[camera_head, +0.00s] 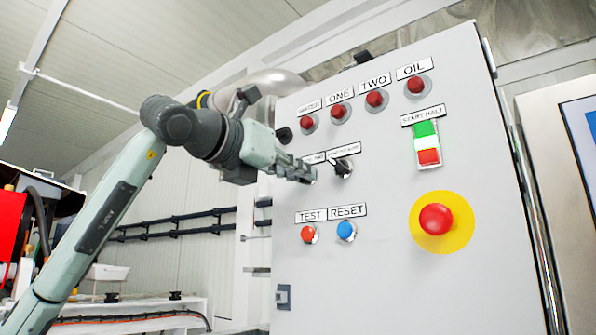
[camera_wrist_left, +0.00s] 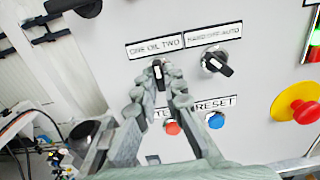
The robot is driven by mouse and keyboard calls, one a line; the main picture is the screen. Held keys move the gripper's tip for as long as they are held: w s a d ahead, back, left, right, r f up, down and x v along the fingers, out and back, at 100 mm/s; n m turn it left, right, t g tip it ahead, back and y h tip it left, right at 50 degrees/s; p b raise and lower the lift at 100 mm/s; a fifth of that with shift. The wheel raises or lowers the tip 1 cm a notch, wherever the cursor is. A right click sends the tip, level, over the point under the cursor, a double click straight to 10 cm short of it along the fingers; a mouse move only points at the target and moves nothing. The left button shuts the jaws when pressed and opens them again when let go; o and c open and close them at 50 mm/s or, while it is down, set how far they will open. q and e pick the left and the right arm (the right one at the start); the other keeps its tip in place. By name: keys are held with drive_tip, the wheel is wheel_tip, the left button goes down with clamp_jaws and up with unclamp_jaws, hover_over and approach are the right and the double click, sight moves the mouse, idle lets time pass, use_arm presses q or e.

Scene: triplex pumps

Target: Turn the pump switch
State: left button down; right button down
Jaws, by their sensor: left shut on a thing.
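The pump switch (camera_wrist_left: 159,74) is a black rotary knob under the label "ONE OIL TWO" (camera_wrist_left: 156,46) on a grey control panel (camera_head: 390,270). In the head view my left gripper (camera_head: 308,174) reaches the panel from the left and covers most of this knob. In the left wrist view my left gripper (camera_wrist_left: 164,88) has its fingers on both sides of the knob and is shut on it. A second black knob (camera_head: 343,167) sits just to the right under another label and also shows in the left wrist view (camera_wrist_left: 216,63). My right gripper is not in view.
Below the knobs are a red TEST button (camera_head: 308,234) and a blue RESET button (camera_head: 346,231). Several red lamps (camera_head: 375,99) line the top. A green and red start/halt switch (camera_head: 427,143) and a red emergency button (camera_head: 437,219) on yellow are at the right.

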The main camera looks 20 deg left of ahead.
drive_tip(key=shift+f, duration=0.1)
use_arm(q)
drive_tip(key=c, duration=1.8)
unclamp_jaws()
drive_tip(key=shift+o, duration=0.9)
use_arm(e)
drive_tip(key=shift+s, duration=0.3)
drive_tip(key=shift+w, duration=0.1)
use_arm(q)
drive_tip(key=v, duration=1.2)
